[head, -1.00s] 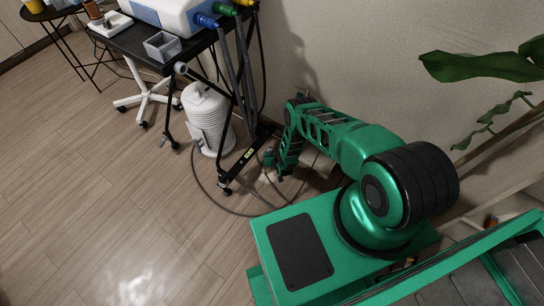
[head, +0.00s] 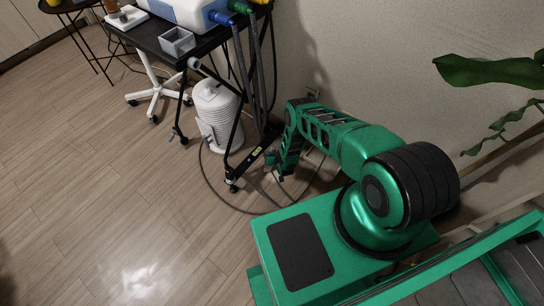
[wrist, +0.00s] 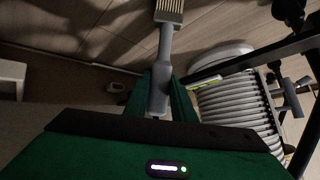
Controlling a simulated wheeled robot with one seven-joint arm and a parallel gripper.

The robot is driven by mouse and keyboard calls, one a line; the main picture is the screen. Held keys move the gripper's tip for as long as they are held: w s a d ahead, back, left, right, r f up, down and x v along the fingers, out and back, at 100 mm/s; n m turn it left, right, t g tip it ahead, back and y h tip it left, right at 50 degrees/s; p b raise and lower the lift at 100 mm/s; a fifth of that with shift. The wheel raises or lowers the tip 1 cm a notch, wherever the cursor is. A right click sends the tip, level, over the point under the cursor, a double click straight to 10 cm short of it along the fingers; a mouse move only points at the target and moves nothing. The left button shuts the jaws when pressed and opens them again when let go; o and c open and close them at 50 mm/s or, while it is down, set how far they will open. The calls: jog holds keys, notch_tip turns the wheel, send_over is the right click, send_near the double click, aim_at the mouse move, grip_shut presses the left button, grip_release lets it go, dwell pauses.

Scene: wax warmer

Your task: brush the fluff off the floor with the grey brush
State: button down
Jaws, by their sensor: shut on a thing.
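The grey brush shows in the wrist view (wrist: 165,45). Its handle lies between the green fingers of my gripper (wrist: 163,84), which is shut on it. Its pale bristle head points to the top of that view, over the wood floor; I cannot tell if it touches the floor. In the head view my gripper (head: 277,168) is low, beside the foot of the black cart. The brush cannot be made out clearly there. I cannot make out any fluff on the floor (head: 90,200) in either view.
A black cart (head: 150,40) with hoses stands by the wall. A white ribbed unit (head: 217,113) is under it, close left of my gripper, and a dark cable loops on the floor. A plant (head: 490,70) is at the right.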

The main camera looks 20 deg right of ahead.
jog(key=shift+s+d, duration=0.2)
jog(key=shift+d, duration=0.6)
jog(key=shift+s+d, duration=0.2)
jog(key=shift+d, duration=0.65)
jog(key=shift+s+d, duration=0.2)
jog(key=shift+d, duration=0.7)
jog(key=shift+s+d, duration=0.2)
jog(key=shift+d, duration=0.55)
jog(key=shift+s+d, duration=0.25)
jog(key=shift+d, duration=0.55)
jog(key=shift+s+d, duration=0.2)
jog(key=shift+d, duration=0.55)
jog(key=shift+a, duration=0.15)
jog(key=shift+w+a, duration=0.2)
jog(key=shift+a, duration=0.55)
jog(key=shift+w+a, duration=0.25)
jog(key=shift+a, duration=0.55)
jog(key=shift+w+a, duration=0.2)
jog(key=shift+a, duration=0.55)
jog(key=shift+w+a, duration=0.2)
jog(key=shift+a, duration=0.6)
jog(key=shift+w+a, duration=0.2)
jog(key=shift+a, duration=0.55)
jog(key=shift+w+a, duration=0.2)
jog(key=shift+a, duration=0.6)
